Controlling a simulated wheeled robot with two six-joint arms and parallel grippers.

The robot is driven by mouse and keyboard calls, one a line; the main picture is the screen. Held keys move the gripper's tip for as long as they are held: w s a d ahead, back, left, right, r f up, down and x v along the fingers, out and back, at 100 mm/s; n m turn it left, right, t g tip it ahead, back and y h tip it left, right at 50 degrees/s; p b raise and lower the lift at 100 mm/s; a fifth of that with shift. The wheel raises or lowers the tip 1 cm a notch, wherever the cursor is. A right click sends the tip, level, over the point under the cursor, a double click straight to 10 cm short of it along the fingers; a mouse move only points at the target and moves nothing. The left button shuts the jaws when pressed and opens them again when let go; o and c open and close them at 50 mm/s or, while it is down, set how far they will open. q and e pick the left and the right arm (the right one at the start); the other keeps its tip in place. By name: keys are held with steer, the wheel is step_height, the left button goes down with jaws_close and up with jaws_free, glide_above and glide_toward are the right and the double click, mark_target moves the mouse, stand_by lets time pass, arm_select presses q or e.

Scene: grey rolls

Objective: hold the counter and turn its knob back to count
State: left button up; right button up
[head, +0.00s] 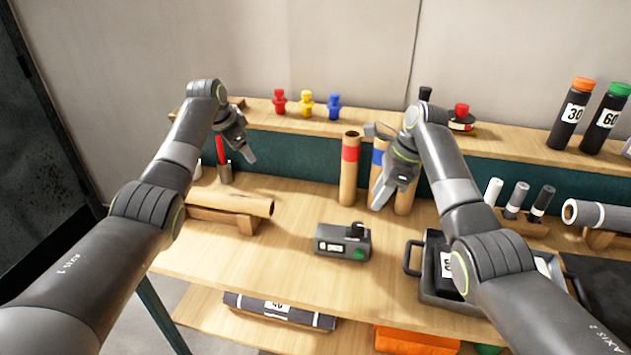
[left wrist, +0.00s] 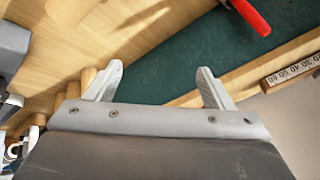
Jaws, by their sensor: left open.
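The counter (head: 328,234) is a small dark grey box on the wooden table, in the middle of the head view. It has a white number window on its front, a green button and a black knob (head: 357,229) on top. My left gripper (head: 240,158) hangs above the table, to the left of and behind the counter. The left wrist view shows its fingers (left wrist: 160,78) wide apart with nothing between them. My right gripper (head: 384,203) hangs above and to the right of the counter, in front of the cardboard tubes. Its finger gap does not show clearly. Neither gripper touches the counter.
Cardboard tubes (head: 349,170) with coloured bands stand behind the counter. A brown roll (head: 230,203) lies on a wooden rest at left. A grey tray (head: 430,292) with handles stands at right. A raised shelf (head: 385,128) holds coloured pegs. Table around the counter's front is clear.

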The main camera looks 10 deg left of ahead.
arm_select(q)
steer(key=s+d+f+m+g, duration=0.2)
steer(key=s+d+m, duration=0.15)
steer(key=d, duration=0.65)
steer(key=m+g+y, duration=0.1)
steer(key=m+g, duration=0.3)
steer(key=m, duration=0.2)
glide_above(316, 236)
steer(key=w, duration=0.3)
steer(key=shift+n, duration=0.25)
steer(key=f, duration=1.7)
steer(key=shift+s+a+f, duration=0.1)
steer(key=shift+s+a, duration=0.05)
steer(key=shift+s, duration=0.1)
